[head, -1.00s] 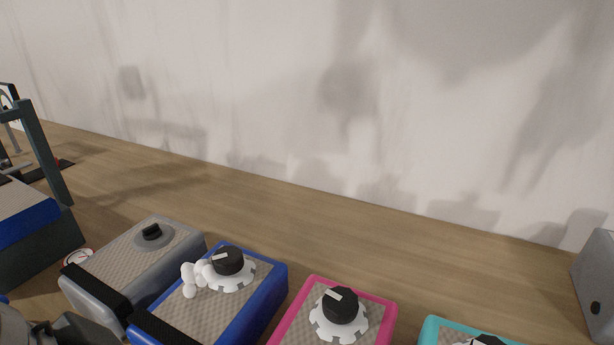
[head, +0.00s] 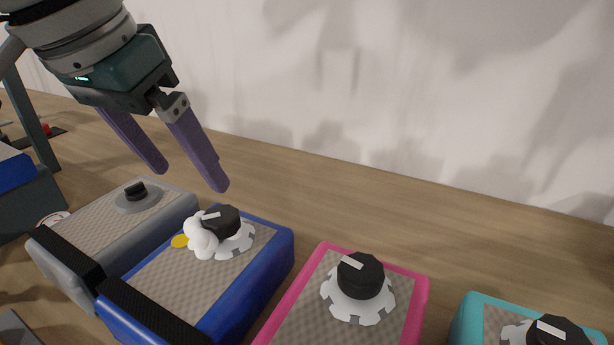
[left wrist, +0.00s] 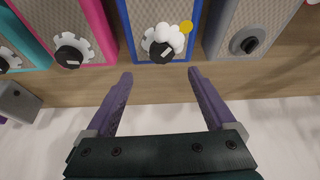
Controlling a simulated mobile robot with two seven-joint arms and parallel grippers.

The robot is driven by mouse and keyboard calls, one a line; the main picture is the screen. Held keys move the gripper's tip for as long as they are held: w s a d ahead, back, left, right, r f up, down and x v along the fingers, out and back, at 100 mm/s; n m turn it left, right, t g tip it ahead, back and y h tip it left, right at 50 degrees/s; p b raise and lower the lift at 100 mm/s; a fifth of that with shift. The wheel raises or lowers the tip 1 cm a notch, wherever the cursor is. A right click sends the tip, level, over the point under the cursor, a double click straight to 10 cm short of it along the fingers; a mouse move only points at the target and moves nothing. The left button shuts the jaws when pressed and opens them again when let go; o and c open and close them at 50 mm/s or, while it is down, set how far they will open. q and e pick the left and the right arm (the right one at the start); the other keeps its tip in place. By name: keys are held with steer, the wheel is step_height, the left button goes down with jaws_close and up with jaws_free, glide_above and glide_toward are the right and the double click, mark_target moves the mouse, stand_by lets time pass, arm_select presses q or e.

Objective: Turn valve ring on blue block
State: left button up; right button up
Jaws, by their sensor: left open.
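The blue block (head: 270,262) has a textured grey top and a black strap near its front. On it sits the valve ring (head: 236,243), a white notched ring around a black knob (head: 221,221) with a pale mark. A white lobed piece (head: 199,238) and a small yellow disc (head: 180,241) are beside the knob. My left gripper (head: 190,182) is open and empty, above and behind the blue and grey blocks. In the left wrist view its fingers (left wrist: 157,78) are spread wide, with the blue block (left wrist: 127,38) and its knob (left wrist: 161,53) beyond the tips. My right gripper is not visible.
A grey block (head: 95,222) with a black knob stands left of the blue one. A pink block (head: 422,290) and a teal block (head: 463,318), each with a knob, stand to the right. Bare table (head: 380,205) and a pale wall lie behind.

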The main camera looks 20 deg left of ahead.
mark_target(219, 215)
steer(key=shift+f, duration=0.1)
arm_select(q)
steer(key=b+x, duration=0.2)
steer(key=x, duration=0.7)
steer(key=shift+w+a+f, duration=0.1)
steer(key=shift+w+f, duration=0.15)
steer(key=shift+f, duration=0.1)
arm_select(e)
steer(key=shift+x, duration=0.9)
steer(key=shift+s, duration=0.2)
